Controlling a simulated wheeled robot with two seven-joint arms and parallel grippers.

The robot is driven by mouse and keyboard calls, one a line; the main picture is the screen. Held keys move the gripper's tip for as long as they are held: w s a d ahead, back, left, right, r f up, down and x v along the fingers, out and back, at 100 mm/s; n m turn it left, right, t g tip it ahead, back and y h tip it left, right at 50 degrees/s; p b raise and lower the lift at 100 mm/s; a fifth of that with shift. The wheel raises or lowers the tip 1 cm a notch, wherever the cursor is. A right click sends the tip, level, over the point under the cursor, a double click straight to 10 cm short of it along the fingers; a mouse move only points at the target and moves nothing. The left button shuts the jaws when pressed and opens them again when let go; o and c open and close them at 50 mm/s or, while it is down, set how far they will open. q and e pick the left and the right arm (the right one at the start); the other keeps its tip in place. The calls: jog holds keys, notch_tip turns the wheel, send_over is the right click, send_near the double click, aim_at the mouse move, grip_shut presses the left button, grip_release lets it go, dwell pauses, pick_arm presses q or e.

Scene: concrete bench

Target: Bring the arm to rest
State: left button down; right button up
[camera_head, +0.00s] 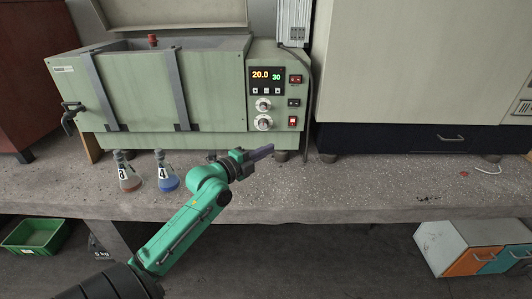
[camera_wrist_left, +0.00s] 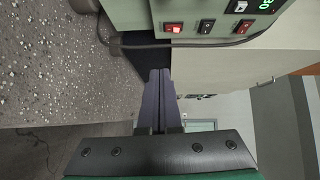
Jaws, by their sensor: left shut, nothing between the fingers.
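My left arm reaches in from the lower left in the head view. Its left gripper (camera_head: 266,150) is shut and empty, above the bench's front part, before the right end of the green water bath. In the left wrist view the two dark fingers (camera_wrist_left: 160,76) lie together with nothing between them. The fingers point toward the gap between the bath and the large cabinet. My right gripper is not in view.
On the concrete bench (camera_head: 350,190) stand a flask with reddish liquid (camera_head: 128,178) and a flask with blue liquid (camera_head: 166,177), left of my arm. Behind are the water bath (camera_head: 215,142) and a large pale cabinet (camera_head: 410,60). The bench right of the gripper is mostly clear.

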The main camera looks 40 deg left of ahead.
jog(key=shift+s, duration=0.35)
